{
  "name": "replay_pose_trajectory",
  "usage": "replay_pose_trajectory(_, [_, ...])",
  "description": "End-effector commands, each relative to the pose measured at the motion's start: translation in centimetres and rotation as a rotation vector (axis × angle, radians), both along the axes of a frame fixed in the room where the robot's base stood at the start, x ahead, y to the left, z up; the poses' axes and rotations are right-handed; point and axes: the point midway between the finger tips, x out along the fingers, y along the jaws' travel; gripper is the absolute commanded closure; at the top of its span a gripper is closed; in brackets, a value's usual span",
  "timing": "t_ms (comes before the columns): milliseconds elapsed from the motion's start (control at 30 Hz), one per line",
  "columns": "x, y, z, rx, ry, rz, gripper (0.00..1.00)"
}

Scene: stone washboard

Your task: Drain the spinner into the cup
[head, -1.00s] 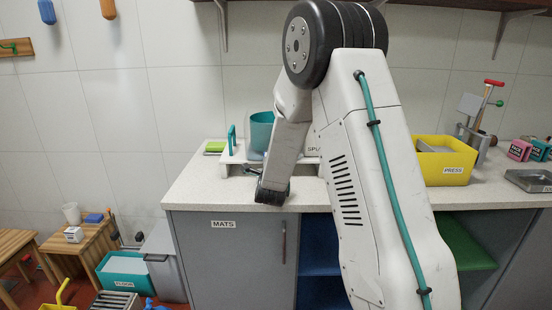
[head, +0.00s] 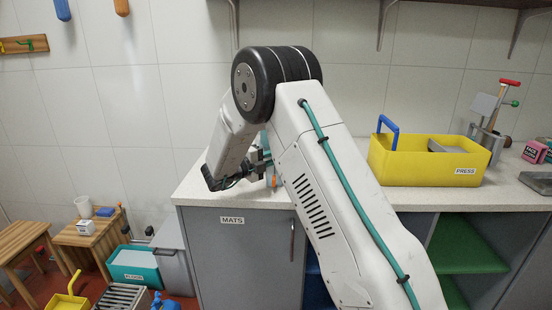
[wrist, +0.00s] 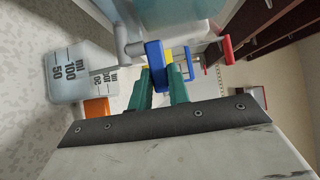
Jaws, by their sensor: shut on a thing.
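In the wrist view the green fingertips of my gripper (wrist: 160,85) are shut on a blue tap lever (wrist: 155,56). The lever sits by a grey spout (wrist: 121,38) beside the pale, clear-looking wall of the spinner (wrist: 185,18). A translucent measuring cup (wrist: 68,72) with ml marks stands on the speckled counter near the spout. An orange piece (wrist: 97,107) shows beside the cup. In the head view my gripper (head: 264,165) is partly hidden behind my arm, and the spinner is mostly hidden too. I cannot tell whether liquid is flowing.
A yellow box labelled PRESS (head: 430,160) with a blue handle stands on the counter (head: 480,197) to the right. A metal pot (head: 485,143) holding tools is behind it. Below are a grey MATS cabinet (head: 245,250) and, at left, wooden stools and a teal FLOOR bin (head: 135,268).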

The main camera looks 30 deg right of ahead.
Motion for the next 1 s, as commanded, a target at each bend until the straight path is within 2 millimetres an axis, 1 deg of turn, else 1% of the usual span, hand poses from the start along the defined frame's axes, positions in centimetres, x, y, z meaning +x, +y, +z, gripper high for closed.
replay_pose_trajectory(300, [0.27, 0.21, -0.07, 0.000, 0.001, -0.104, 1.00])
replay_pose_trajectory(800, [0.30, 0.27, -0.08, 0.000, 0.001, -0.118, 1.00])
replay_pose_trajectory(833, [0.30, 0.27, -0.08, 0.000, 0.001, -0.118, 0.74])
replay_pose_trajectory(867, [0.29, 0.28, -0.07, 0.000, 0.001, -0.118, 0.65])
replay_pose_trajectory(900, [0.30, 0.29, -0.07, 0.000, 0.001, -0.118, 0.60])
replay_pose_trajectory(1000, [0.32, 0.35, -0.04, 0.000, 0.000, -0.117, 0.60])
